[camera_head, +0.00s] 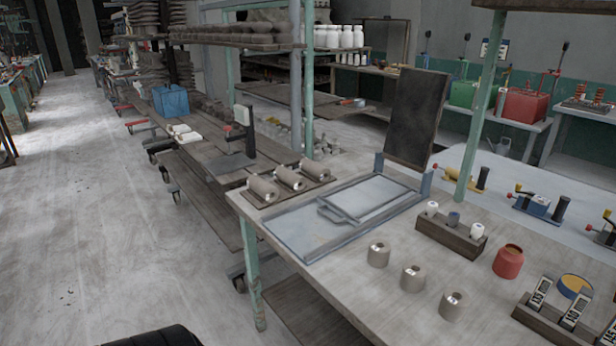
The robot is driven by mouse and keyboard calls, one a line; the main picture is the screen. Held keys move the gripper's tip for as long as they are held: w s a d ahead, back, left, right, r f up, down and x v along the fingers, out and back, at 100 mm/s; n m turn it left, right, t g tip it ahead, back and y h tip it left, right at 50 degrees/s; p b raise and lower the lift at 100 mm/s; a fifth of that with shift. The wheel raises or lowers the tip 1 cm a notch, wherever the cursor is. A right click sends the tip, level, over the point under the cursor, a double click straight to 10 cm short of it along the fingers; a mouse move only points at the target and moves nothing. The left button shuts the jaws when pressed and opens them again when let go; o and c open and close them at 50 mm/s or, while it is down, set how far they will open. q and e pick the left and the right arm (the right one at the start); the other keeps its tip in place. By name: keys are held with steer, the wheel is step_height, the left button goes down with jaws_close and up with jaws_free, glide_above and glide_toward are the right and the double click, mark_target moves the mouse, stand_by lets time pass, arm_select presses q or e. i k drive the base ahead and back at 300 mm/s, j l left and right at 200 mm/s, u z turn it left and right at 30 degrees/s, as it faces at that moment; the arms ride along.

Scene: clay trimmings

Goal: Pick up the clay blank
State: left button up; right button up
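Three grey-brown cylinders with pale hollow ends lie on their sides in a row on a dark board at the table's far left corner: left (263,189), middle (289,179) and right (314,170). Three similar short cylinders stand upright on the table top nearer me: left (378,255), middle (412,279) and right (451,307). Each has a shiny spot on top. I cannot tell which of these is the clay blank. Neither of my grippers shows in the head view.
A grey metal tray with a handled frame (305,240) lies on the worktable (340,285). Shelved carts (210,160) stand left; the floor (90,240) there is clear.

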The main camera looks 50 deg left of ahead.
mark_target(298, 183)
steer(key=i+j+u, duration=0.2)
steer(key=i+u, duration=0.15)
steer(key=u, duration=0.15)
steer(key=i+j+u, duration=0.1)
steer(key=i+u, duration=0.25)
steer(key=u, duration=1.15)
